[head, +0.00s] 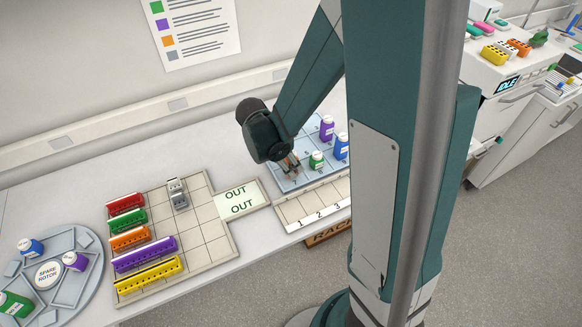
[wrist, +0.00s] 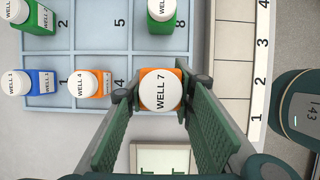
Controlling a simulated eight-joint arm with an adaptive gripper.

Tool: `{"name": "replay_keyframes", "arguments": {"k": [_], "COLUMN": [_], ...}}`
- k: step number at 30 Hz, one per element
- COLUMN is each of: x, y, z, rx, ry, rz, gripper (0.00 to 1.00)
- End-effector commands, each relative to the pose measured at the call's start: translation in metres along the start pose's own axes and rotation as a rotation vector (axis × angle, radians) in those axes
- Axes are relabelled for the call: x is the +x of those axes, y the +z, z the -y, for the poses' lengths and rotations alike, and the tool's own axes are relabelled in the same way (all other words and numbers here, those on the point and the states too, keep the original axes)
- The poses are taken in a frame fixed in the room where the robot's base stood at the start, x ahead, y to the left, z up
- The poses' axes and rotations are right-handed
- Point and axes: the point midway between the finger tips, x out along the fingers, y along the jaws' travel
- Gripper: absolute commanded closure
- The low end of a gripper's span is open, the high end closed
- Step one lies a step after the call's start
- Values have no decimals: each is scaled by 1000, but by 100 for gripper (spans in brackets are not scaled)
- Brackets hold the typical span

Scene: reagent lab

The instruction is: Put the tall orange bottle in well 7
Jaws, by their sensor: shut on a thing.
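My gripper (wrist: 160,90) is shut on an orange bottle with a white cap marked WELL 7 (wrist: 161,91). In the wrist view the bottle is over the bottom-right cell of the light blue rack (wrist: 119,50), in line with cells 1 and 4. The cap and fingers hide the cell's number, and I cannot tell whether the bottle is seated or above the cell. In the head view my gripper (head: 291,166) reaches down at the near left corner of the rack (head: 284,183). The arm partly hides the rack, and the held bottle is barely visible there.
A green bottle (wrist: 161,14) stands in cell 8 beside the held one. Another orange bottle (wrist: 98,84) is in cell 4, a blue bottle (wrist: 46,83) in cell 1. Purple (head: 327,128) and blue (head: 341,147) bottles stand farther right. A numbered strip (head: 310,208) borders the rack.

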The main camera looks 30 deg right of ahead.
Motion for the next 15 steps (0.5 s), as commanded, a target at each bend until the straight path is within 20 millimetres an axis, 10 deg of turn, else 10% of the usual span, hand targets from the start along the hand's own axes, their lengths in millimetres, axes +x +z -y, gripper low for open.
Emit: {"name": "replay_keyframes", "arguments": {"k": [15], "x": [10], "y": [-4], "z": [0], "rx": [0], "ry": [0], "rz": [0], "gripper": [87]}}
